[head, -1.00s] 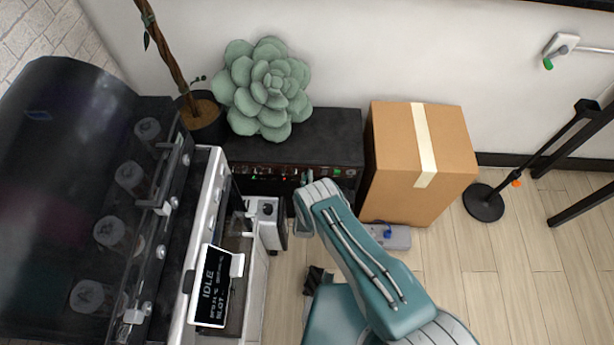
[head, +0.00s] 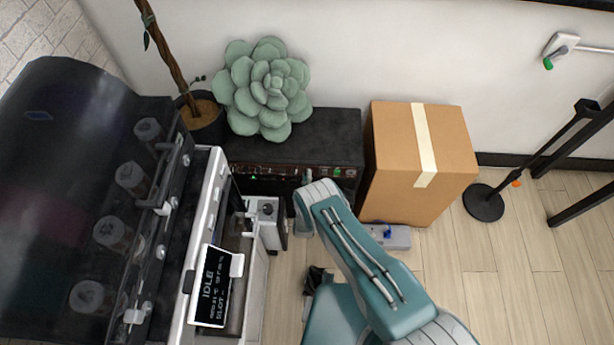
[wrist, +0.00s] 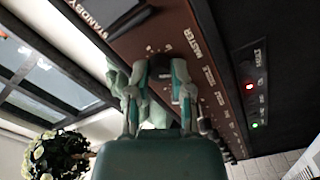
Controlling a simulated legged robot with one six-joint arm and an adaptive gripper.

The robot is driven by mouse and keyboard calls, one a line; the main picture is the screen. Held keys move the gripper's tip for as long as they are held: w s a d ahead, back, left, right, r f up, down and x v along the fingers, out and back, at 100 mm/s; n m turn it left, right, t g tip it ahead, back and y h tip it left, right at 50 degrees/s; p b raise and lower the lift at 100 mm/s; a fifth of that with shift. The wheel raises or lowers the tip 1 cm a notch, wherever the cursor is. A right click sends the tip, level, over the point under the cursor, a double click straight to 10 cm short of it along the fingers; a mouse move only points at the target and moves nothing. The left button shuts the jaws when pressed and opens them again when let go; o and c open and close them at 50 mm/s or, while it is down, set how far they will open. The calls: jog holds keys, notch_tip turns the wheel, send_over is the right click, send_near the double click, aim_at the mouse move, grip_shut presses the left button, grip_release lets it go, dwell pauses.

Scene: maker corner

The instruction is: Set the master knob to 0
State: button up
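In the wrist view my gripper (wrist: 160,80) is at the reddish-brown front panel, close to the white MASTER label (wrist: 193,42). Its two fingers stand apart on either side of a dark knob-like part (wrist: 159,67), with white tick marks just beyond it. Whether the fingers press on it is unclear, and the knob's pointer is hidden. In the head view the panel is the front of a black unit (head: 300,143) against the wall. My gripper (head: 307,177) reaches its front there, mostly hidden by my teal arm.
A large succulent (head: 265,88) stands on the black unit's left part. A cardboard box (head: 440,150) stands right of it. A white machine with a screen reading IDLE (head: 214,285) is close on the left. More knobs line the panel (wrist: 218,115).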

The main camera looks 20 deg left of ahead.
jog(key=o, duration=0.4)
jog(key=shift+s+a+f, duration=0.1)
jog(key=shift+s+f, duration=0.15)
jog(key=shift+f, duration=0.05)
jog(key=shift+c, duration=0.2)
jog(key=shift+w+a+r, duration=0.1)
jog(key=v, duration=1.2)
jog(key=shift+w, duration=0.1)
